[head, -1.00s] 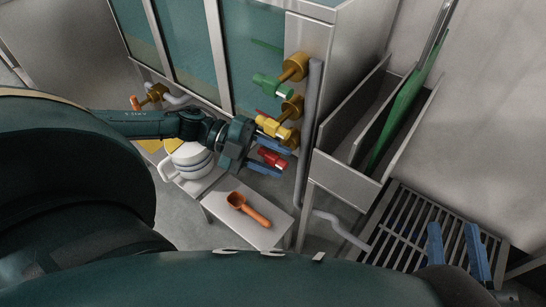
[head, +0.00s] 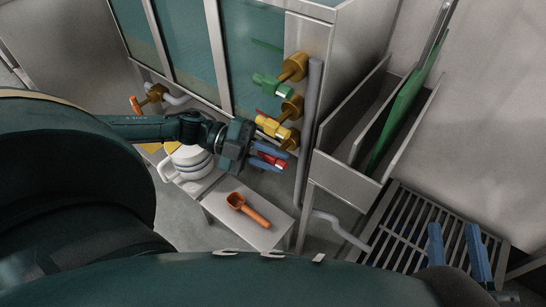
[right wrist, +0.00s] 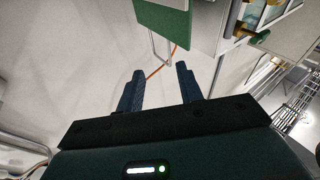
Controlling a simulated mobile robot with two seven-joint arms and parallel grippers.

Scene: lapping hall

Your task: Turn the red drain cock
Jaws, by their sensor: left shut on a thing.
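The red drain cock (head: 280,164) is the lowest of the coloured cocks on the front corner of the steel cabinet, below the yellow one. My left gripper (head: 271,158) reaches it from the left. Its blue fingers are shut on the red handle, one above and one below, and hide part of it. My right gripper (head: 455,253) is at the lower right, over the floor grating and away from the cocks. In the right wrist view, my right gripper (right wrist: 159,90) is open, with nothing between its fingers.
A yellow cock (head: 272,126) and a green cock (head: 272,84) sit just above. A grey pipe (head: 308,140) runs down close to their right. An orange scoop (head: 248,210) lies on a low stand (head: 230,225), near a white jug (head: 188,165). A grating (head: 400,225) lies at right.

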